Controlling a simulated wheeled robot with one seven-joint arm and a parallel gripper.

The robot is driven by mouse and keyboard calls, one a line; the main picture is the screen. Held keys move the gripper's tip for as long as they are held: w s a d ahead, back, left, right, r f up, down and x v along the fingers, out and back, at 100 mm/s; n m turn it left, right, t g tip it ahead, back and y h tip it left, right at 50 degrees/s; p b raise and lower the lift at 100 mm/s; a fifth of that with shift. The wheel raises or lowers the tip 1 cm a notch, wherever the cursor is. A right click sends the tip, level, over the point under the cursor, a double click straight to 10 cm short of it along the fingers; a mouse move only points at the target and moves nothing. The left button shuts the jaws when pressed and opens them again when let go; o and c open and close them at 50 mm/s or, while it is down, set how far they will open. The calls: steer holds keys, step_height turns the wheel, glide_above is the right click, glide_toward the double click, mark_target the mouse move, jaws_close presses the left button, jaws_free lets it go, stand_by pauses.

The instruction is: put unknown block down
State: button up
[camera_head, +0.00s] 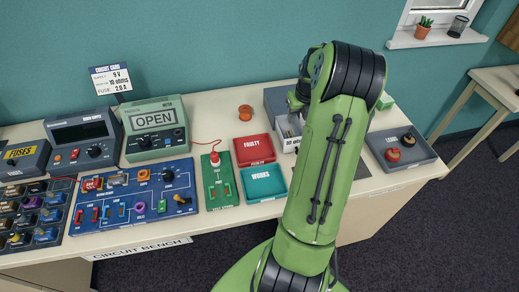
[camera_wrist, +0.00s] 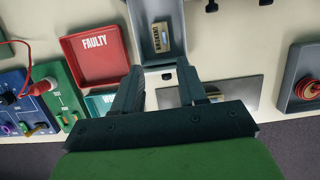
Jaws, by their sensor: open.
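The unknown block (camera_wrist: 160,38), a small piece with a tan and white face and a dark lettered label, lies in a narrow grey tray (camera_wrist: 176,14) in the wrist view. My gripper (camera_wrist: 160,70) is open, with nothing between its fingers. The block is beyond the fingertips, roughly in line with the gap between them and apart from both. In the head view my arm hides the gripper and the block; part of the grey housing (camera_head: 278,101) shows beside the arm.
Left of the gripper are the red FAULTY tray (camera_head: 254,150), the teal WORKS tray (camera_head: 263,183) and the green tester (camera_head: 219,180). The blue circuit board (camera_head: 130,208) is farther left. A grey LEADS tray (camera_head: 415,159) with red and dark coiled pieces is at right.

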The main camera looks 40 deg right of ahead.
steer(key=w+a+r+n, duration=0.1)
steer(key=a+r+n, duration=0.5)
steer(key=a+n, duration=0.35)
steer(key=w+a+r+n, duration=0.1)
steer(key=a+r+n, duration=0.65)
steer(key=a, duration=0.35)
steer(key=s+a+r+n+t+y, duration=0.1)
steer(key=s+a+n+t, duration=0.2)
steer(key=s+a+n, duration=1.2)
steer(key=a+n, duration=0.2)
steer(key=n, duration=0.8)
steer(key=shift+s+a+r+y, duration=0.15)
steer(key=shift+s+r+y, duration=0.1)
steer(key=shift+r+y, duration=0.05)
